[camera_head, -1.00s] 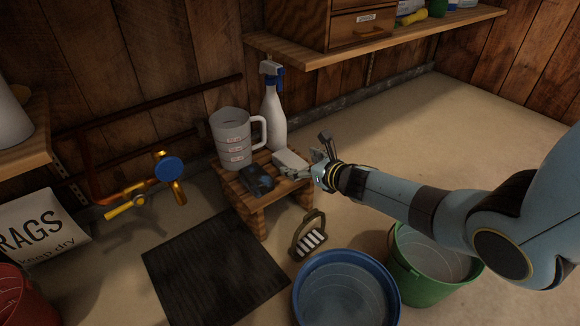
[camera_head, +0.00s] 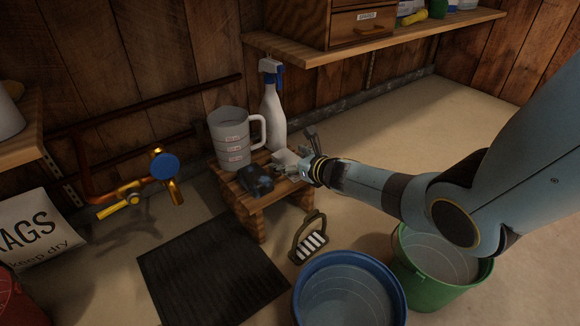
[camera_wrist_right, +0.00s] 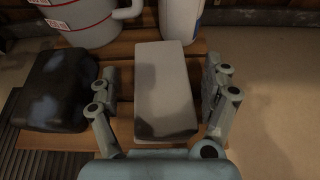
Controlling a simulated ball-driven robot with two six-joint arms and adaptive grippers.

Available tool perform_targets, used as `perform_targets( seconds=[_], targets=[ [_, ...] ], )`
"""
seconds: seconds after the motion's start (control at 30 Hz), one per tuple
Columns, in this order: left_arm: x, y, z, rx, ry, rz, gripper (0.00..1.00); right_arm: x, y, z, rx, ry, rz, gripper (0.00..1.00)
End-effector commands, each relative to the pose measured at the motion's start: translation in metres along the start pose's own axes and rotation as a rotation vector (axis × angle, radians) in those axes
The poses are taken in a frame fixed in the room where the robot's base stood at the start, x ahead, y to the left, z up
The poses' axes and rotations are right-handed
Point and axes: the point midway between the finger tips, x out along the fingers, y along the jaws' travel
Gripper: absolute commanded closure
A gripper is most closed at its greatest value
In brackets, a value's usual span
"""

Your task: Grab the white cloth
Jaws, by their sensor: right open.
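The white cloth (camera_wrist_right: 165,88) is a folded pale block lying on the small wooden stool (camera_head: 259,205). It also shows in the head view (camera_head: 284,158), partly hidden by my gripper. My right gripper (camera_head: 302,155) is at the stool's right side, over the cloth. In the right wrist view my right gripper (camera_wrist_right: 162,100) is open, with one finger on each side of the cloth and a gap on both sides. My left gripper is not in view.
A dark cloth (camera_head: 256,180) lies left of the white one. A measuring jug (camera_head: 231,140) and a spray bottle (camera_head: 272,115) stand behind. A blue bucket (camera_head: 348,290), a green bucket (camera_head: 440,268) and a stirrup-like metal piece (camera_head: 309,240) are on the floor in front.

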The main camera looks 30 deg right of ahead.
Motion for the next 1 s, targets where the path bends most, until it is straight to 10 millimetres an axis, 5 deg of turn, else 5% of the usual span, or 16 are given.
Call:
perform_targets(
  seconds=[0.23, 0.7, 1.0],
  targets=[
    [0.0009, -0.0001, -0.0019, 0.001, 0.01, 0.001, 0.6, 0.0008, 0.0, 0.0012, -0.001, -0.001, 0.0, 0.18],
    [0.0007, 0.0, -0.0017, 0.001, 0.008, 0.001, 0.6, 0.0006, -0.0001, 0.0008, -0.001, -0.001, 0.0, 0.8],
    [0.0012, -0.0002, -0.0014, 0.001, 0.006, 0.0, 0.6, 0.0003, -0.0001, 0.0015, -0.001, -0.001, 0.0, 0.81]
  ],
)
